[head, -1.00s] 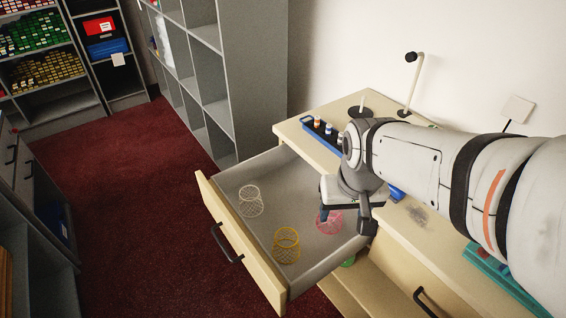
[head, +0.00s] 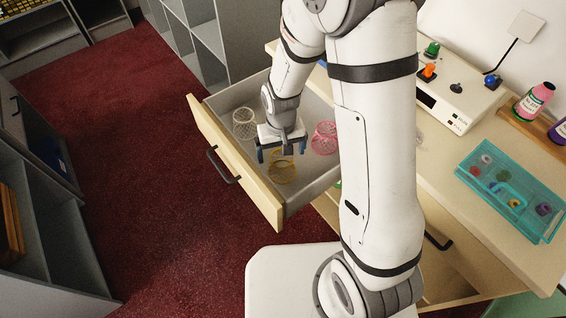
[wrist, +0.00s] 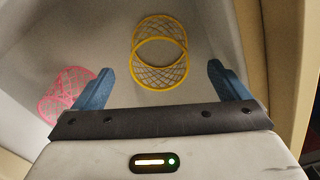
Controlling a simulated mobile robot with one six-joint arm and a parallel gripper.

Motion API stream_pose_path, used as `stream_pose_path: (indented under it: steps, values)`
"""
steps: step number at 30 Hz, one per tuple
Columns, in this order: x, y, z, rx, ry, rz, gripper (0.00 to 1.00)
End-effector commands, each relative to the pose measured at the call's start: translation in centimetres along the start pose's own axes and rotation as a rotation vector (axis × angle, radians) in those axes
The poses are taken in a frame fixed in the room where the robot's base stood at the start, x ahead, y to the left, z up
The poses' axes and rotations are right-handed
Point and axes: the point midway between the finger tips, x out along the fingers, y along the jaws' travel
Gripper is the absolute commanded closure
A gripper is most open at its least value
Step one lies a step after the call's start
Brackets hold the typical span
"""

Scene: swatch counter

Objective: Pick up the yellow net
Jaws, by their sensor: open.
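The yellow net (head: 282,171) is a small open mesh cylinder in the pulled-out drawer (head: 211,108), near its front corner. In the wrist view the yellow net (wrist: 160,52) lies ahead of the fingertips, roughly between their lines and a little left of the middle. My gripper (head: 281,158) is over the drawer with its fingers apart. In the wrist view my gripper (wrist: 160,82) is open and empty, with blue fingers either side. In the head view the gripper hides part of the yellow net's upper edge.
A pink net (head: 324,138) is to the right in the drawer, and a white net (head: 244,123) to the left. The drawer walls stand close around. On the counter are a teal tray (head: 480,181) and a white box with coloured knobs (head: 457,98).

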Motion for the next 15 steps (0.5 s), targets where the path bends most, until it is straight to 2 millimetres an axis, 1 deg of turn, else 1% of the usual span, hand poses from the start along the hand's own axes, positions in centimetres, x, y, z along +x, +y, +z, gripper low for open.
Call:
stream_pose_path:
  steps: [10, 15]
  values:
    - [4.4, 0.1, 0.3, -0.001, -0.004, 0.001, 0.05]
    - [5.5, 0.0, 0.2, -0.001, -0.001, 0.000, 0.05]
